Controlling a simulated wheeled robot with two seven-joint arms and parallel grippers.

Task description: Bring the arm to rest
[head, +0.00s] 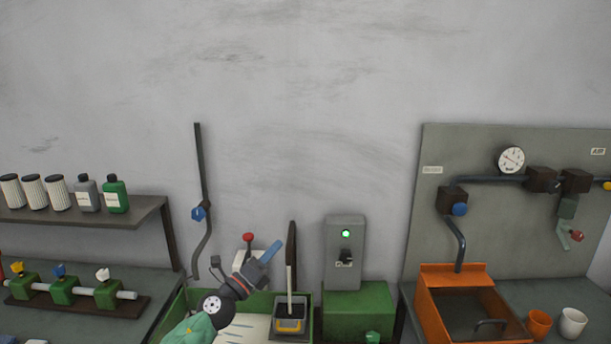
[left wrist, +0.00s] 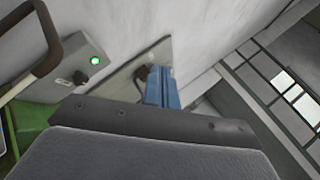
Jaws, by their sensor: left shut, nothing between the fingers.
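My left gripper (head: 271,251) shows in the head view at the lower middle, with its arm coming up from the bottom edge. Its blue fingers are together and point up and to the right, with nothing between them. In the left wrist view the blue fingers (left wrist: 161,90) also show closed, beyond the dark gripper body. The gripper is in front of the wall, left of a grey control box (head: 345,250) with a lit green lamp. The box also shows in the left wrist view (left wrist: 70,75). My right gripper is in neither view.
A shelf (head: 75,214) with filters and bottles is at left. An orange basin (head: 440,288) and two cups stand at right. The upper wall is bare.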

